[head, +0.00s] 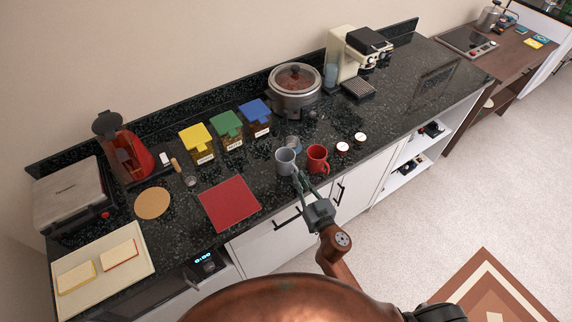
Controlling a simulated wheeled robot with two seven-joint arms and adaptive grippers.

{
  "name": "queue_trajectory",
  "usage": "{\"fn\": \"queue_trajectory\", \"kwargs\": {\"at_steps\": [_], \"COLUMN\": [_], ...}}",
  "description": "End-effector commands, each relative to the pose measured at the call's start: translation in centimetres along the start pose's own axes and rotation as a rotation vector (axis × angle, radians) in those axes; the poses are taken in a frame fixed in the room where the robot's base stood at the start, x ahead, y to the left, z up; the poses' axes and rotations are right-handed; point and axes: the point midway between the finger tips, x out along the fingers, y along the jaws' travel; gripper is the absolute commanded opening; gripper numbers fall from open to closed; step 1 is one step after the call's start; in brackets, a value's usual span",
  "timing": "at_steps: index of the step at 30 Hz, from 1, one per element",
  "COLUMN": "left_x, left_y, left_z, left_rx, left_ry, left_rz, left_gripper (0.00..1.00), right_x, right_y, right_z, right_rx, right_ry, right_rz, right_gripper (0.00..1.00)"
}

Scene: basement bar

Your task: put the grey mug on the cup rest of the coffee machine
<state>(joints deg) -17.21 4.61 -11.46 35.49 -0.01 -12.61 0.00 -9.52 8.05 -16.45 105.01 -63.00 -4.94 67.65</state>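The grey mug (285,163) is upright near the front edge of the dark counter, beside a red mug (317,160). My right gripper (298,178) reaches in from the front, its fingertips at the grey mug's lower right side. Whether the fingers are closed on the mug is too small to tell. The coffee machine (343,56), cream with a black top, stands at the back right of the counter. Its dark slatted cup rest (358,88) is low at its front and looks empty. My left gripper is not in view.
A steel pot (294,92) stands between the mugs and the coffee machine, towards the wall. Two small white-rimmed jars (342,148) are right of the red mug. Yellow, green and blue-lidded containers (228,124) stand behind left. A red board (229,204) lies left. Counter right of the jars is clear.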

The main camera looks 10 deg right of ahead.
Motion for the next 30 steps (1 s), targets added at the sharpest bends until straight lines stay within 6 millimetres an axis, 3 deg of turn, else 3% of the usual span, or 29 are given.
{"fn": "queue_trajectory", "kwargs": {"at_steps": [3, 7, 13, 18, 30], "left_x": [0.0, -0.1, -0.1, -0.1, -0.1], "left_y": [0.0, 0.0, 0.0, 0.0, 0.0], "left_z": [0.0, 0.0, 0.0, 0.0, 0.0], "left_rx": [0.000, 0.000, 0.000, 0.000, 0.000], "left_ry": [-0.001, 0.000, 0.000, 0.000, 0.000], "left_rz": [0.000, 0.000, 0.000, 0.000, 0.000], "left_gripper": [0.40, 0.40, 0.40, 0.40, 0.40], "right_x": [1.7, 2.5, 2.5, 2.5, 2.5], "right_y": [0.0, 0.0, 0.0, 0.0, 0.0], "right_z": [0.1, 0.1, 0.1, 0.1, 0.1], "right_rx": [-0.002, 0.000, 0.000, 0.000, 0.000], "right_ry": [0.000, -0.001, -0.002, -0.001, -0.001], "right_rz": [0.000, 0.001, 0.001, 0.001, 0.000], "right_gripper": [0.11, 0.11, 0.11, 0.00, 0.00]}}
